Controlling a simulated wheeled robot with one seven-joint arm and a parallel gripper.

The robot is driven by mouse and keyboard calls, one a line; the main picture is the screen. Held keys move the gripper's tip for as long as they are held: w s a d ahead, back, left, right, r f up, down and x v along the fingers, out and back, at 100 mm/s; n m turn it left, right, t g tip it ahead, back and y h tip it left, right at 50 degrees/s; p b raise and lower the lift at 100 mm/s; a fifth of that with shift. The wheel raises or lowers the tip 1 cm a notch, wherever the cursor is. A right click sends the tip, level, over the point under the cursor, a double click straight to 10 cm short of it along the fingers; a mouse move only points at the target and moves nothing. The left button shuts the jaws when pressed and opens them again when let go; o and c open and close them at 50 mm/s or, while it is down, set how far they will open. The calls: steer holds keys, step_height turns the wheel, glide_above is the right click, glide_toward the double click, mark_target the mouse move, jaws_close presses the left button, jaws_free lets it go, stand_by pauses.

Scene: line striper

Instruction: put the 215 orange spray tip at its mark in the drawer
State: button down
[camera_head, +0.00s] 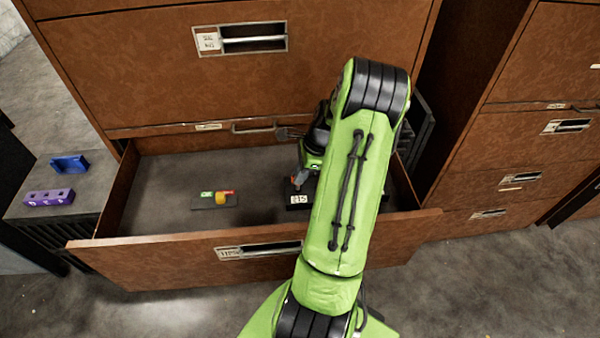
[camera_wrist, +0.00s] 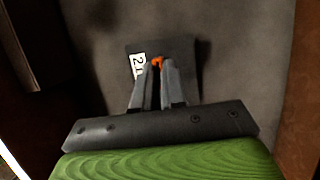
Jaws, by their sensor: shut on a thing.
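My gripper (camera_wrist: 160,68) is shut on the orange spray tip (camera_wrist: 157,61), whose small orange end shows between the fingertips in the wrist view. The dark plate with a white 215 label (camera_head: 297,199) lies on the floor of the open drawer (camera_head: 165,190), right of its middle. The plate also shows in the wrist view (camera_wrist: 183,50), with the fingertips over it beside the label. I cannot tell whether the tip touches the plate. In the head view my arm hides much of the gripper and the drawer's right part.
Another dark plate (camera_head: 212,205) in the drawer bears a green piece (camera_head: 207,194) and a red and yellow piece (camera_head: 224,196). A purple block (camera_head: 48,197) and a blue holder (camera_head: 69,164) stand on a surface at left. The drawer's left floor is clear.

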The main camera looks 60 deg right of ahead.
steer(key=shift+f+b, duration=0.9)
steer(key=shift+f, duration=0.7)
stand_by(0.3)
steer(key=c, duration=0.8)
jaws_free()
steer(key=p+v, duration=0.6)
steer(key=v, duration=0.1)
steer(key=shift+p, duration=0.4)
